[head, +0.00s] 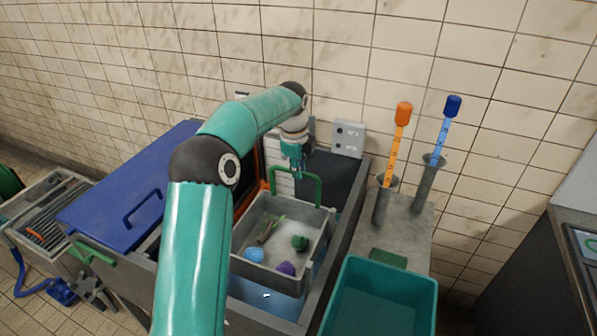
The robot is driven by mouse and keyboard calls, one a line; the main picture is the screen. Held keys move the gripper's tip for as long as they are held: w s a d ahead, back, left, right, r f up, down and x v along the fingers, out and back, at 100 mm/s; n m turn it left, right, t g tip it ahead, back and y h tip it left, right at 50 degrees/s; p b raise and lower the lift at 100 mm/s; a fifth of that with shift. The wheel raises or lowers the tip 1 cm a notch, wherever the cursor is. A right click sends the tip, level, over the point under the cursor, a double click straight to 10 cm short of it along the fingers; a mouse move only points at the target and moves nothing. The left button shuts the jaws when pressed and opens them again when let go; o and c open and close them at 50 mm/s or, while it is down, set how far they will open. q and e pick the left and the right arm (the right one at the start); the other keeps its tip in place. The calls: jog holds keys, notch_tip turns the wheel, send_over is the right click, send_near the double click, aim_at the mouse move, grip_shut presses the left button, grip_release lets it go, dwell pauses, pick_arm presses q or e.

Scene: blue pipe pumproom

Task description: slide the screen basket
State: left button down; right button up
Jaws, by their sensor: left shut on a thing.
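The screen basket (276,272) is a grey open box in the dark grey tank at the picture's centre. It holds a blue lump (254,254), a purple lump (286,268), a green lump (300,243) and a brownish stick-like piece (268,231). A green handle (319,190) rises at its far side. My left gripper (296,172) is at the far side of the basket, shut on the green handle; its fingertips are small and partly hidden. My right gripper is not in view.
A blue lid (125,190) with a handle lies left of the tank. A teal bin (380,300) stands at front right. Orange-capped (403,115) and blue-capped (452,107) dipsticks stand in grey tubes behind it. The tiled wall closes off the back.

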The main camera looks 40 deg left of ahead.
pick_arm(q)
jog(key=shift+s+a+r, duration=0.1)
jog(key=c, duration=1.1)
grip_release()
jog(key=shift+s, duration=0.1)
jog(key=shift+c, duration=0.2)
notch_tip(320, 180, up, 12)
jog(key=s+d, duration=0.1)
jog(key=s, duration=0.1)
jog(key=shift+f, duration=0.2)
